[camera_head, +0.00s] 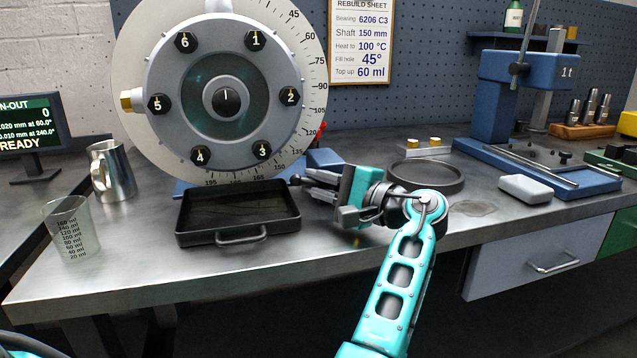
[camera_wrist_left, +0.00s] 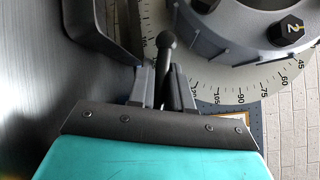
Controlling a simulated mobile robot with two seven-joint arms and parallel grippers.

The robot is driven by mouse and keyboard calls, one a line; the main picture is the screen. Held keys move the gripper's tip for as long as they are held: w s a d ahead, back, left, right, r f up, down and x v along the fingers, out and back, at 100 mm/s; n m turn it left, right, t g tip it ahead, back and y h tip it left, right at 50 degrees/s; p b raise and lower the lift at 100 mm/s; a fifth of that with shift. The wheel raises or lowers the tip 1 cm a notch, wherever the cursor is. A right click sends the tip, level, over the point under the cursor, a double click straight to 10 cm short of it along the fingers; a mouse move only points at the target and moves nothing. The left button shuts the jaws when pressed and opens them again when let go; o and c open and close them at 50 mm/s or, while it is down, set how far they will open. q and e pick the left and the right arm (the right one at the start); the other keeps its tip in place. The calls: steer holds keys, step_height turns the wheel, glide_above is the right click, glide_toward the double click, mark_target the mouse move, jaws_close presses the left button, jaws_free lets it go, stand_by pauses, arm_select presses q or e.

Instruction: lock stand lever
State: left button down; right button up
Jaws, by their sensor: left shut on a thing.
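The rotor stand carries a large round grey rotor housing (camera_head: 225,45) with numbered bolts and a degree dial around it. Its blue base (camera_head: 325,158) shows low at the right. The stand lever (camera_wrist_left: 163,66) is a dark rod with a ball knob, seen between the fingers in the left wrist view. My left gripper (camera_head: 310,184) is at the lower right of the rotor, beside the black tray. It also shows in the left wrist view (camera_wrist_left: 163,88), shut on the lever, with the knob standing out past the fingertips. My right gripper is not in view.
A black tray (camera_head: 182,231) with a front handle lies below the rotor. A metal jug (camera_head: 112,172) and a measuring cup (camera_head: 72,230) stand at the left. A round dark dish (camera_head: 455,181) and a blue press (camera_head: 530,68) are at the right. The bench front is mostly clear.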

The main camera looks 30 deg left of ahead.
arm_select(q)
steer(key=shift+r+m+y+p, duration=0.3)
steer(key=shift+r+m+p, duration=0.1)
steer(key=shift+p, duration=0.4)
steer(key=shift+f, duration=0.15)
steer(key=c, duration=1.1)
jaws_free()
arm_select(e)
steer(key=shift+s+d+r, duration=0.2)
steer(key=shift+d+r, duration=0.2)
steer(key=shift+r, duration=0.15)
arm_select(q)
steer(key=shift+d, duration=0.1)
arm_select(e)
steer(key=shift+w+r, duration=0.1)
